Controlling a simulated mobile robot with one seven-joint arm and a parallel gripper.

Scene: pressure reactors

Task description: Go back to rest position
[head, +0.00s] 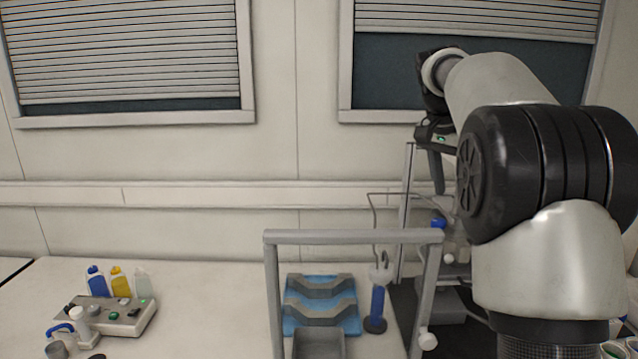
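My arm rises at the right of the head view and reaches away over the bench. My gripper (437,180) hangs below its wrist, beside a grey upright post (406,190) of the equipment there. It shows side-on and small, partly hidden by my arm, so I cannot tell whether its fingers are open or shut. I see nothing clearly held in it.
A grey frame (350,237) stands at the front centre, with a blue rack (292,325) behind it. A control box (125,318) and several bottles (118,282) are at the left. Bare bench lies between.

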